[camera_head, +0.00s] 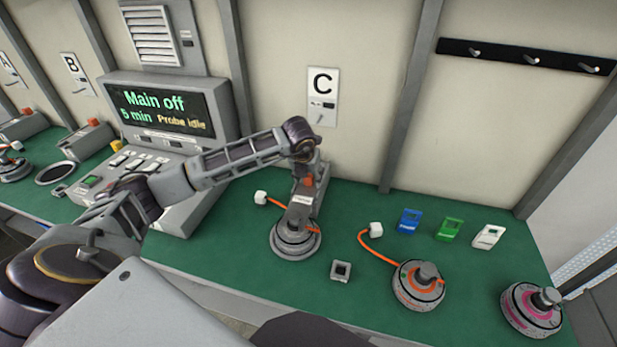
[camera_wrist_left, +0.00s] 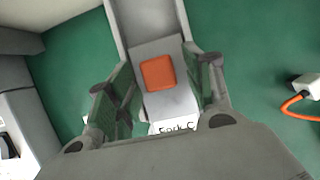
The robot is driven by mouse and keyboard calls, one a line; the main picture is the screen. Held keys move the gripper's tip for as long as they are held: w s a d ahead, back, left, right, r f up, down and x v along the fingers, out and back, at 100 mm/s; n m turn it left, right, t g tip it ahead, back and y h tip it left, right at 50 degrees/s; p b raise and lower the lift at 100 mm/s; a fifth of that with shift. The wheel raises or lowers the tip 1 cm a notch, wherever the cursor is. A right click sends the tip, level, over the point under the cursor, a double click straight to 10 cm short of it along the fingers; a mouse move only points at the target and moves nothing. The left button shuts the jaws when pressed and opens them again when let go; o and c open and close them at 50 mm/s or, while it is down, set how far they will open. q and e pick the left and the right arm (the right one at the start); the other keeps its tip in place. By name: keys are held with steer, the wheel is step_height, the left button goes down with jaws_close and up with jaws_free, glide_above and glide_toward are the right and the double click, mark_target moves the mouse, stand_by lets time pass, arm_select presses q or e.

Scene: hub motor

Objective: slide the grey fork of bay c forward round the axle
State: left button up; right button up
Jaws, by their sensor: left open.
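The grey fork of bay C (camera_head: 301,201) lies on the green bench below the C sign (camera_head: 322,97), with its front end at the hub motor (camera_head: 296,240). My arm partly covers the fork, and I cannot tell how far it reaches round the axle. An orange block (camera_head: 308,181) stands on the fork; it also shows in the left wrist view (camera_wrist_left: 157,73), above a "Fork C" label (camera_wrist_left: 172,129). My left gripper (camera_head: 306,168) is over the fork. In the left wrist view its open fingers (camera_wrist_left: 162,92) stand on either side of the block. My right gripper is out of view.
A white plug (camera_head: 261,197) on an orange cable lies left of the fork. A small grey socket block (camera_head: 341,270), a second hub with orange cable (camera_head: 418,287) and a pink-marked hub (camera_head: 532,308) stand to the right. The console (camera_head: 165,120) rises at left.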

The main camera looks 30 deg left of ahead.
mark_target(304, 195)
arm_select(q)
steer(key=v, duration=1.2)
steer(key=shift+s+f, duration=0.15)
stand_by(0.5)
